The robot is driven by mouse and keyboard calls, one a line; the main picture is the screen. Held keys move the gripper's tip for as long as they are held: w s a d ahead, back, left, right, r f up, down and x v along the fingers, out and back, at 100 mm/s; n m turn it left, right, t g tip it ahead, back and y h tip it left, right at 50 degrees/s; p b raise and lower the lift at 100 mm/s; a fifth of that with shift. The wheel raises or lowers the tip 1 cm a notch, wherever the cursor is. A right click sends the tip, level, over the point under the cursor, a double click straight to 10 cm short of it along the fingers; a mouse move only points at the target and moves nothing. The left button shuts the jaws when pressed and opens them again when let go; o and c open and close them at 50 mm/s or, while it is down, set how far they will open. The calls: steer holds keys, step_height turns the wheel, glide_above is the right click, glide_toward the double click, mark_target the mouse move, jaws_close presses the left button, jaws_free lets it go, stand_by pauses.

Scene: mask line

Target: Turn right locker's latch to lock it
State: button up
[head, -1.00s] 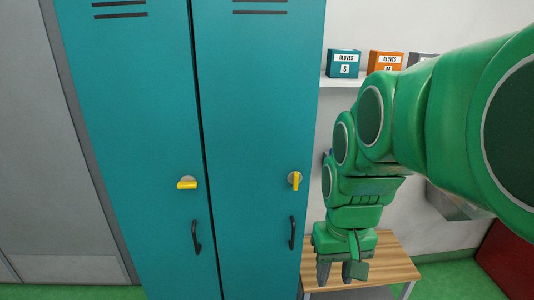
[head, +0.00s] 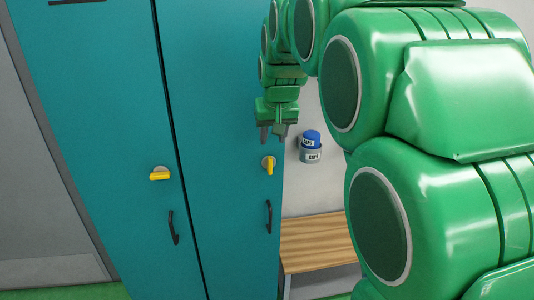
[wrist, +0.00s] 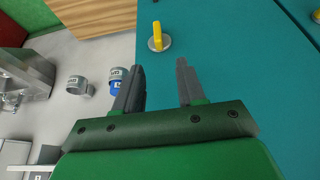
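The right locker (head: 216,110) is a teal door with a yellow latch (head: 268,165) on a round grey plate above a black handle (head: 268,216). Its latch knob points up and down in the head view. In the wrist view the latch (wrist: 157,38) lies just beyond the fingertips, between their lines. The left locker (head: 105,120) has a yellow latch (head: 160,173) lying level. My gripper (head: 272,138) is just above the right latch in the head view, fingers pointing down. In the wrist view my gripper (wrist: 160,75) is open and empty, apart from the latch.
A wooden bench (head: 315,242) stands right of the lockers. A blue cap (head: 310,138) sits in a grey wall holder (head: 310,155) close to the right of my gripper. My arm covers much of the head view's right side.

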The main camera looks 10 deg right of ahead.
mark_target(269, 158)
steer(key=shift+x, duration=3.9)
steer(key=shift+s, duration=0.1)
jaws_close()
